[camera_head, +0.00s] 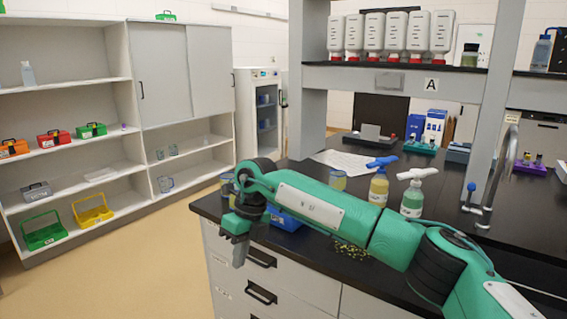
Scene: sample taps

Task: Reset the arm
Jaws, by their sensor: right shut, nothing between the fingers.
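My right arm, green with black joints, reaches in from the lower right across the front of the black bench. My right gripper (238,244) hangs pointing down at the bench's left front corner, in front of the drawers. It is shut and empty, apart from anything on the bench. My left arm and left gripper do not show.
On the black bench (510,225) stand a yellow bottle (378,189), a green-filled bottle (412,202) and a blue tray (285,221), partly hidden by my arm. A grey post and faucet (490,190) rise at right. White shelves (70,165) line the left; the floor (140,260) between is clear.

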